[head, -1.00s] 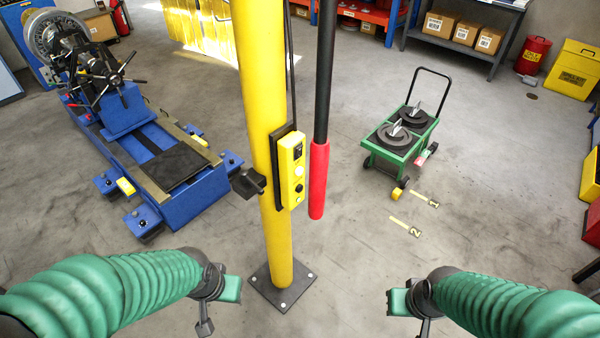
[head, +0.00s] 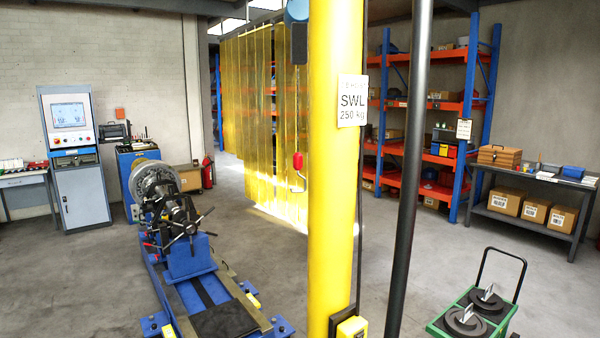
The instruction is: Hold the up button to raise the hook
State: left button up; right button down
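The yellow button box (head: 351,328) is on the yellow column (head: 335,200) at the bottom edge of the head view. Only its top shows; its buttons are cut off by the frame. A small red hook block with a grey hook (head: 298,161) hangs in front of the yellow strip curtain, left of the column. Part of a blue hoist body (head: 297,10) shows at the top above it. Neither of my grippers is in view.
A blue balancing machine (head: 190,265) stands at lower left, with a control cabinet (head: 78,165) behind it. A dark pole (head: 408,170) runs right of the column. A green cart with dark discs (head: 474,312) is at lower right. Shelving and a bench stand behind.

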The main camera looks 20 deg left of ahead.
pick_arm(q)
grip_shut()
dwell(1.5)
